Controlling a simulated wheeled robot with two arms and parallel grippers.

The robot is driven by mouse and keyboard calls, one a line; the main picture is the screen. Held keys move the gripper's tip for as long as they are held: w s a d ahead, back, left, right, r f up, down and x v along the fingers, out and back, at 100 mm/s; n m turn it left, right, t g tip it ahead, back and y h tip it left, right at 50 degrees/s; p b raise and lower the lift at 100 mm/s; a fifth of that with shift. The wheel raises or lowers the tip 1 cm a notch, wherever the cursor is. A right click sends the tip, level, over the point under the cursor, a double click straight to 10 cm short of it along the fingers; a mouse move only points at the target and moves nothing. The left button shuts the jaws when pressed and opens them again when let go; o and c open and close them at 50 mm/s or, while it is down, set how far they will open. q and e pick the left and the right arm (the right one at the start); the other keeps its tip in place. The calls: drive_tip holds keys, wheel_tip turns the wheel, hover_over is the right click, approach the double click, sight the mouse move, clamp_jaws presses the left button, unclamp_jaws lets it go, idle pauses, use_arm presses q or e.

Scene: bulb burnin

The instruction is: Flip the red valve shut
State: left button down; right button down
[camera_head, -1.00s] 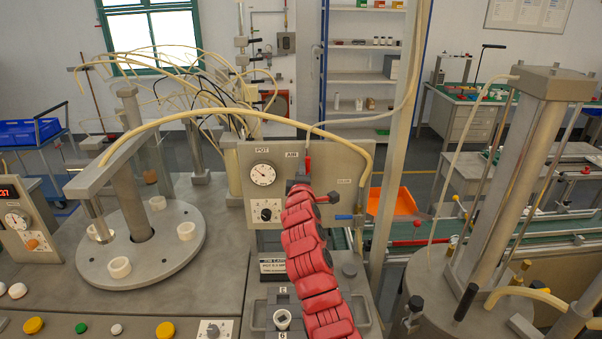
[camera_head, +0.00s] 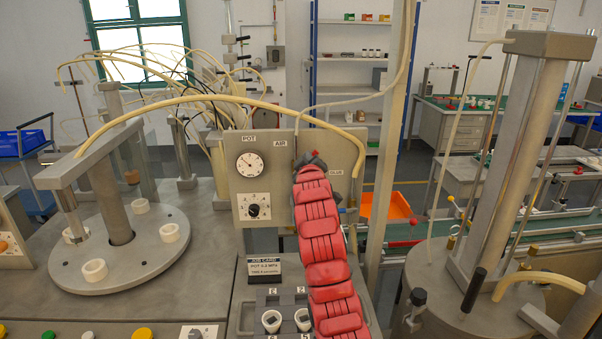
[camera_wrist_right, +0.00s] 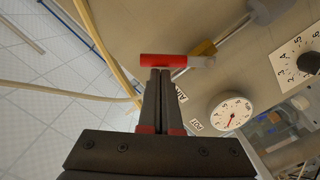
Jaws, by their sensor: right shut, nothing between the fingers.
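The red valve (camera_wrist_right: 165,61) shows in the right wrist view as a red handle lying across the picture, with a grey end at its right and a brass fitting beside it. In the head view it is hidden behind my right gripper (camera_head: 312,160), below the AIR label on the grey panel (camera_head: 280,205). My right gripper is shut and empty. In the wrist view its fingertips (camera_wrist_right: 163,72) are right at the handle's middle; I cannot tell if they touch it. My left gripper is in neither view.
The panel also carries a pressure gauge (camera_head: 249,166) and a black knob (camera_head: 253,210). A pale hose (camera_head: 215,101) arches over the panel. A round plate (camera_head: 150,255) with white rings stands at the left. A tall column (camera_head: 520,150) stands at the right.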

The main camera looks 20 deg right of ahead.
drive_tip(key=shift+s+d+f+m+y+b, duration=0.15)
drive_tip(key=shift+d+f+m+b, duration=0.45)
drive_tip(key=shift+m+b, duration=0.95)
drive_tip(key=shift+s+d+f+m+y+b, duration=0.15)
drive_tip(key=shift+d+f+m+b, duration=0.5)
drive_tip(key=shift+b, duration=1.4)
drive_tip(key=shift+s+d+f+m+b, duration=0.15)
drive_tip(key=shift+d+f+m+b, duration=0.35)
drive_tip(key=shift+m+b, duration=1.15)
drive_tip(key=shift+a+f, duration=0.1)
drive_tip(key=shift+a, duration=0.05)
drive_tip(key=s+a+r+b, duration=0.2)
drive_tip(key=s+a+r, duration=0.1)
drive_tip(key=s, duration=0.7)
drive_tip(key=shift+s+r, duration=0.2)
drive_tip(key=shift+r, duration=0.5)
